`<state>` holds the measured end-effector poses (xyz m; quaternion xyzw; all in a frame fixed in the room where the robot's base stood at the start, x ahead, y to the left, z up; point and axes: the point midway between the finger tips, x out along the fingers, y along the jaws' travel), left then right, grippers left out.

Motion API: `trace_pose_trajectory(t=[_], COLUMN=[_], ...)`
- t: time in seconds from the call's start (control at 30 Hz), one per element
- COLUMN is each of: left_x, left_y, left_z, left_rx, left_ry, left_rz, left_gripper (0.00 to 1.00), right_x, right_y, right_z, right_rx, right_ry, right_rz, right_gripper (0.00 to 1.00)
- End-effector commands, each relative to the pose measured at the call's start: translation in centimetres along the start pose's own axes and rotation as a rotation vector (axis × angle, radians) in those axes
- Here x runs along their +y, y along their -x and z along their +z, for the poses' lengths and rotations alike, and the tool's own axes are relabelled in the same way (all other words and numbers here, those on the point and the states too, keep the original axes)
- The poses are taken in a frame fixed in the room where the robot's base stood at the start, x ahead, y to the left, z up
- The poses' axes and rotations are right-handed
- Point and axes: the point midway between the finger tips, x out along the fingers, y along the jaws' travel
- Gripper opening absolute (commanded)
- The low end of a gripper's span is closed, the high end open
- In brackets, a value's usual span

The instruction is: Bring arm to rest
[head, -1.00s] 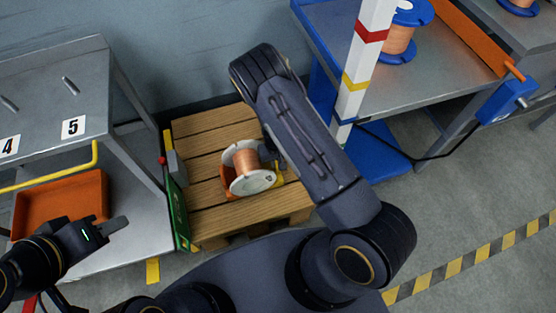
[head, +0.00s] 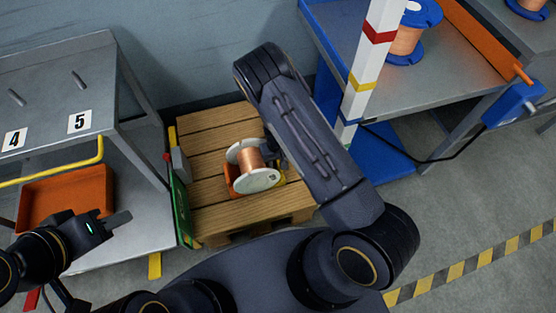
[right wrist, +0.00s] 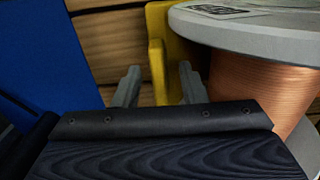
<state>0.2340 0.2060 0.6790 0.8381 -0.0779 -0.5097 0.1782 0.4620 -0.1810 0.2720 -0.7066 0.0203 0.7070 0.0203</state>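My right arm reaches from the bottom right over the wooden pallet (head: 215,131) in the head view. A copper-wire spool (head: 252,167) with pale flanges sits there, tilted, on an orange and yellow holder. My right gripper is mostly hidden behind its arm beside the spool in the head view. In the right wrist view its two grey fingers (right wrist: 160,88) are apart, in front of a yellow upright piece (right wrist: 163,50); the spool (right wrist: 265,85) is just to the right. My left gripper (head: 120,218) is at the lower left, near an orange bin; its finger gap cannot be made out.
A grey rack (head: 45,75) with labels 4 and 5 stands left, with an orange bin (head: 68,192) below. A striped post (head: 372,55) and a blue-edged table (head: 455,75) with another spool (head: 407,42) stand right. The floor at lower right is open, with striped tape (head: 475,262).

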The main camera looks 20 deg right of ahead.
Motion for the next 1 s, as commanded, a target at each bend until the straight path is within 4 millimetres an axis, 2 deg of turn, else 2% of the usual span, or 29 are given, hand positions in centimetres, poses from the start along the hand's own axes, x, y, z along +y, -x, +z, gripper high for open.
trace_pose_trajectory(t=[0.4,0.57,0.83,1.0], left_x=[1.0,1.1,1.1,2.1], left_y=[2.1,2.4,2.5,4.6], left_z=[-1.1,-1.2,-1.2,-2.3], left_rx=[0.000,0.000,0.000,0.000], left_ry=[0.000,0.000,0.000,0.000], left_rz=[0.000,0.000,0.000,0.000], left_gripper=[0.36,0.36,0.36,0.36], right_x=[0.0,0.0,0.0,0.0], right_y=[6.5,7.6,7.8,10.4], right_z=[-0.1,0.0,0.0,0.0], right_rx=[0.002,0.001,0.000,0.001], right_ry=[0.001,0.001,0.000,0.000], right_rz=[-0.001,0.000,0.000,0.000], right_gripper=[0.38,0.38,0.38,0.38])
